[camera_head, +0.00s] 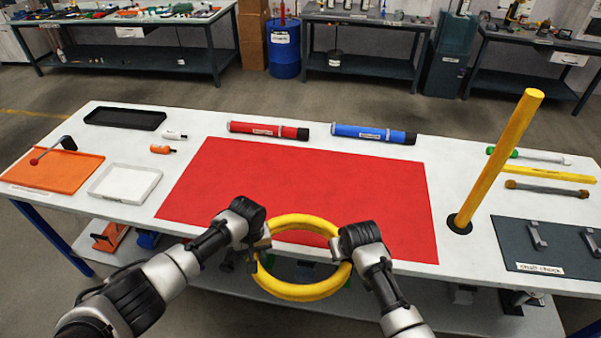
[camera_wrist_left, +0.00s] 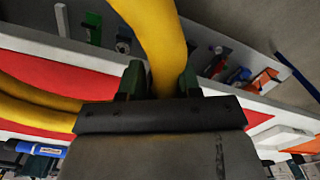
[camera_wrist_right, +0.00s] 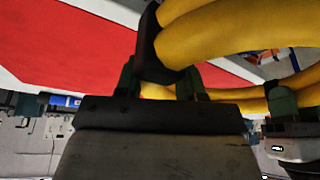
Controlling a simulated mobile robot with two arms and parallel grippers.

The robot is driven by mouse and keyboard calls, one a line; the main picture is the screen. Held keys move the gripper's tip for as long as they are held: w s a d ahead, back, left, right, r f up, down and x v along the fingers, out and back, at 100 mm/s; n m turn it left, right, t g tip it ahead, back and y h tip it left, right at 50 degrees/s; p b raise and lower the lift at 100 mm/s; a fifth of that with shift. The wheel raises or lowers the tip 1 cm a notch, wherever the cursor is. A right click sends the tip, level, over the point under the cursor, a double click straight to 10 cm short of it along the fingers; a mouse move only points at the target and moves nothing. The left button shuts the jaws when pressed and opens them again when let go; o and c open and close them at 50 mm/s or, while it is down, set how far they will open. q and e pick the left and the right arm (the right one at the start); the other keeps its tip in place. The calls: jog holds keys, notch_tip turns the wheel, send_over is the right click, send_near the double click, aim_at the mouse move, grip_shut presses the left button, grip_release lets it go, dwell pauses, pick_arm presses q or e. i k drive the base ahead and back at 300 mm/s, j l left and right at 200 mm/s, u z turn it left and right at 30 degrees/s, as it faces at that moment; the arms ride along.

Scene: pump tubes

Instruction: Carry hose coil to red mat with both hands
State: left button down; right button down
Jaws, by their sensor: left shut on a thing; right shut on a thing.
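The yellow hose coil (camera_head: 303,292) is a ring held between my two grippers, in front of the table's near edge, its far side overlapping the red mat in the head view. My left gripper (camera_head: 262,243) is shut on the coil's left side; in the left wrist view the yellow hose (camera_wrist_left: 155,45) passes between its fingers. My right gripper (camera_head: 338,245) is shut on the coil's right side; the right wrist view shows the hose (camera_wrist_right: 235,30) and a dark band at its fingers. The red mat (camera_head: 310,185) lies flat and bare on the white table.
Behind the mat lie a red tube (camera_head: 267,130) and a blue tube (camera_head: 372,134). A tall yellow post (camera_head: 497,160) stands right of the mat. A white tray (camera_head: 125,184), orange tray (camera_head: 52,170) and black tray (camera_head: 125,118) are left. A dark draft-check board (camera_head: 550,246) is right.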

aim_at(300, 187)
jog(key=i, duration=1.05)
